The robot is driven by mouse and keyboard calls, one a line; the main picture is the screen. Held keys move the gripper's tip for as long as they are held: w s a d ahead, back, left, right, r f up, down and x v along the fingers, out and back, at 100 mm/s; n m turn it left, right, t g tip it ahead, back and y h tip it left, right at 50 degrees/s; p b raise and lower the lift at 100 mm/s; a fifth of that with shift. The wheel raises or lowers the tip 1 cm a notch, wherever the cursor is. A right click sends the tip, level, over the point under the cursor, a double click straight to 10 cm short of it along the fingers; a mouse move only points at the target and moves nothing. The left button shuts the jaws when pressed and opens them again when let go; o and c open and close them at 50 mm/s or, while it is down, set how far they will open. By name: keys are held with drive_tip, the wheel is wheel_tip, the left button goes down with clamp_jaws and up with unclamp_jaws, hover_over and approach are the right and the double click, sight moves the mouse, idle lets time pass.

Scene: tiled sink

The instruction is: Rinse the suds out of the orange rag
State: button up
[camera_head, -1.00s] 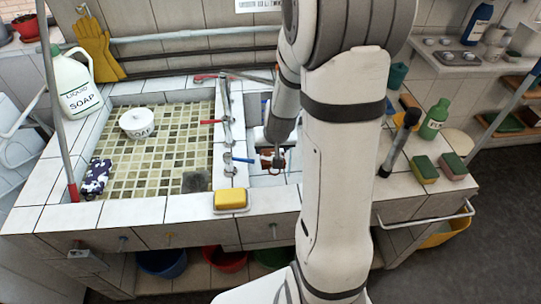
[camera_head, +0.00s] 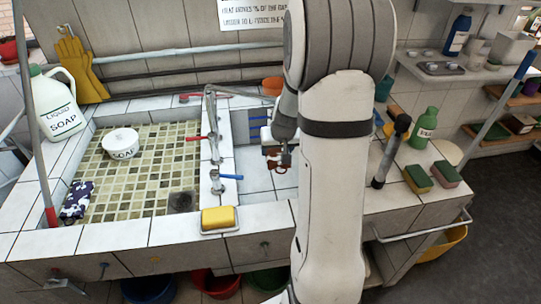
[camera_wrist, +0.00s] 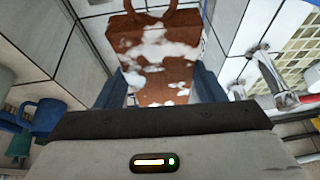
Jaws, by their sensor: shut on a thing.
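My gripper (camera_wrist: 163,90) is shut on the orange rag (camera_wrist: 157,62), which is rust-coloured with white suds over its face and a loop at its top. In the head view the rag (camera_head: 284,159) is small and partly hidden by my arm, held over the right basin (camera_head: 255,180). A metal tap (camera_head: 212,130) stands on the divider left of the rag, with a red handle (camera_head: 195,138) and a blue handle (camera_head: 231,177). I cannot make out any running water.
The left basin (camera_head: 140,170) holds a white soap bowl (camera_head: 122,143) and a dark patterned cloth (camera_head: 77,200). A yellow sponge (camera_head: 218,217) lies on the front edge. A dark upright handle (camera_head: 391,150) and a green bottle (camera_head: 423,128) stand at right. A soap jug (camera_head: 55,103) stands at left.

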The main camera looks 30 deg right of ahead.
drive_tip(key=shift+w+d+f+b, duration=0.25)
drive_tip(key=shift+w+d+b, duration=0.1)
drive_tip(key=shift+d, duration=0.25)
drive_tip(key=shift+w+d+f+b, duration=0.25)
drive_tip(key=shift+w+d, duration=0.1)
drive_tip(key=shift+d, duration=0.25)
drive_tip(key=shift+w+d+b, duration=0.25)
drive_tip(key=shift+w+d, duration=0.1)
drive_tip(key=shift+d, duration=0.2)
drive_tip(key=shift+w+d+b, duration=0.25)
drive_tip(key=shift+w+d, duration=0.05)
drive_tip(key=shift+d, duration=0.2)
drive_tip(key=shift+f, duration=0.1)
drive_tip(key=shift+s+d+b, duration=0.3)
drive_tip(key=shift+s+b, duration=0.2)
drive_tip(key=shift+b, duration=0.05)
drive_tip(key=shift+w+a, duration=0.1)
drive_tip(key=shift+w, duration=0.05)
drive_tip(key=shift+w+a, duration=0.2)
drive_tip(key=shift+w, duration=0.2)
drive_tip(key=shift+a, duration=0.1)
